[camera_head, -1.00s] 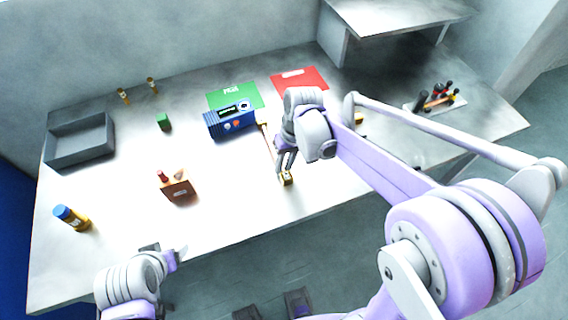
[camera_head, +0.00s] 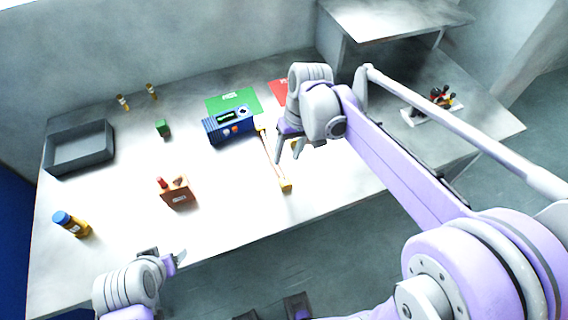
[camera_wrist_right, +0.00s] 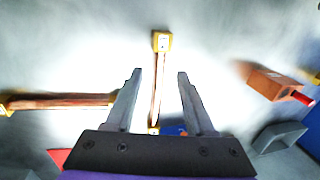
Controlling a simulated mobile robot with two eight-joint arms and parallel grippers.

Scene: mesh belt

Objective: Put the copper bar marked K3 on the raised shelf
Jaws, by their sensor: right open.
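A thin copper bar (camera_head: 272,160) with yellow ends lies on the table, below and left of my right gripper (camera_head: 294,152). In the right wrist view this bar (camera_wrist_right: 157,85) runs lengthwise between the fingers of my right gripper (camera_wrist_right: 160,75), which is open and empty above it. A second copper bar (camera_wrist_right: 62,101) with yellow ends lies crosswise at the left of that view; my right arm hides it in the head view. I cannot read K3 on either bar. The raised shelf (camera_head: 393,16) stands at the back right. My left gripper (camera_head: 165,259) is at the table's front edge; its jaw opening is unclear.
A blue device (camera_head: 229,126) stands left of the bar, before a green mat (camera_head: 240,99) and red mat (camera_head: 277,92). A brown block (camera_head: 178,191), grey tray (camera_head: 80,150), and blue-capped bottle (camera_head: 71,224) are further left. A tool holder (camera_head: 432,108) is at right.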

